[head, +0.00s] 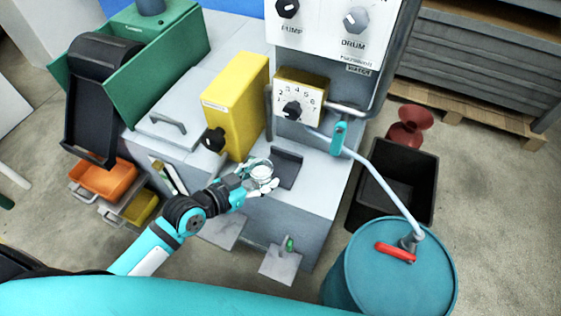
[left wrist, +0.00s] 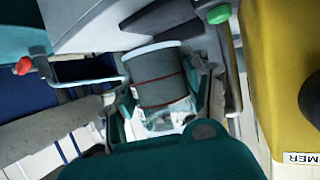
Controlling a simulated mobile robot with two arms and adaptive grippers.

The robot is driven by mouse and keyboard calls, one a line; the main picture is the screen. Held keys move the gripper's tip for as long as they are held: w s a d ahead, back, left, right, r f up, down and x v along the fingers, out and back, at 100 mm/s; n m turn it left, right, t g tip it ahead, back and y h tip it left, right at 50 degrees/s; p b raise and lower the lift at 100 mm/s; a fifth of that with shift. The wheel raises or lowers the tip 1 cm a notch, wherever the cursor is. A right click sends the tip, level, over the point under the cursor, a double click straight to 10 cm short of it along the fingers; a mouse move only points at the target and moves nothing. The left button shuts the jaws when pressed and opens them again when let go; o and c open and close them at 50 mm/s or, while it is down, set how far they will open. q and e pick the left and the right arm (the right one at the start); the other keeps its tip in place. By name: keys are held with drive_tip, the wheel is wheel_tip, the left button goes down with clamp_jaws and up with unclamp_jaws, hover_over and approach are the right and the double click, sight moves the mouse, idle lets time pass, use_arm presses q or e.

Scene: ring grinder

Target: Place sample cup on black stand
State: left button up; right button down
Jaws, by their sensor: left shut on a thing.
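The sample cup (head: 262,172) is small, pale and round-rimmed. My left gripper (head: 258,183) is shut on it, just left of the black stand. In the left wrist view the cup (left wrist: 158,78) shows as a grey cylinder with thin red bands and a pale rim, between the fingers. The black stand (head: 287,168) is a dark flat piece on the grey machine's ledge, below the dial. The cup is close beside it in the picture; I cannot tell how high it is held. My right gripper is not in view.
A yellow box (head: 235,105) with a black knob stands left of the stand. A dial panel (head: 299,98) and a pale hose (head: 378,178) are behind and right. A black bin (head: 398,185) and a blue drum (head: 395,270) stand right. The ledge's front right (head: 310,200) is bare.

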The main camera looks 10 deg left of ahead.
use_arm(q)
drive_tip(key=w+d, duration=0.1)
drive_tip(key=w, duration=0.1)
drive_tip(key=w+d, duration=0.1)
drive_tip(key=w, duration=0.2)
drive_tip(key=w+d, duration=0.1)
drive_tip(key=w, duration=0.1)
drive_tip(key=shift+w+f, duration=0.3)
drive_tip(key=shift+f, duration=0.05)
drive_tip(key=shift+f+b, duration=0.35)
drive_tip(key=shift+f, duration=1.45)
drive_tip(key=shift+f, duration=0.15)
drive_tip(key=o, duration=0.9)
drive_tip(key=shift+r, duration=0.2)
drive_tip(key=v, duration=1.2)
drive_tip(key=shift+p, duration=0.3)
